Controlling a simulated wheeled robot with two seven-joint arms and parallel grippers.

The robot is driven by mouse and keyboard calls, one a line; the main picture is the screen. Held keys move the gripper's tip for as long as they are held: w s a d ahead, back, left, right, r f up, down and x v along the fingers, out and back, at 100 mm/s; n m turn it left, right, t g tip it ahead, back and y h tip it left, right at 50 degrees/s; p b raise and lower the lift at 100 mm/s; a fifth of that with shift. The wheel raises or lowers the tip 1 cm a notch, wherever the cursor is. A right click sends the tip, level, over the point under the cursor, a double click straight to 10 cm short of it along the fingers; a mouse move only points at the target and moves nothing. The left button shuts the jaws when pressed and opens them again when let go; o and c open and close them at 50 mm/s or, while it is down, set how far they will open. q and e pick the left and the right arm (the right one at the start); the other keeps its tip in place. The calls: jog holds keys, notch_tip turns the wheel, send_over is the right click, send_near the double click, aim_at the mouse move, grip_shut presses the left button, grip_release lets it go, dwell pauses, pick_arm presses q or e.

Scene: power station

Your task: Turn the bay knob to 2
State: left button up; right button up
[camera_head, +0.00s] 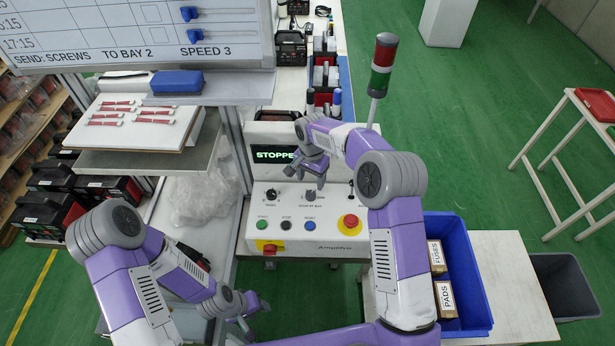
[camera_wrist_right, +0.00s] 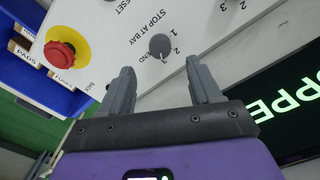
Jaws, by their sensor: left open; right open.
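The bay knob (camera_wrist_right: 160,46) is a small grey round knob on a white panel, under the label "STOP AT BAY". In the head view the knob (camera_head: 310,195) sits mid-panel, just below my right gripper. My right gripper (camera_head: 312,172) is open above the panel. In the right wrist view its two fingers (camera_wrist_right: 158,80) point at the panel, with the knob beyond and between their tips, apart from them. My left gripper (camera_head: 250,306) is open, low and left of the panel's front.
The control panel (camera_head: 330,235) also carries another knob (camera_head: 271,194), green, black and blue buttons and a red emergency stop (camera_head: 350,221). The screen (camera_head: 275,154) reads "STOPPE", partly hidden. The whiteboard (camera_head: 140,40) reads "TO BAY 2". A blue bin (camera_head: 466,262) stands right.

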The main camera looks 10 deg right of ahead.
aim_at(311, 193)
jog(key=shift+f, duration=3.6)
jog(key=c, duration=1)
jog(key=shift+c, duration=0.2)
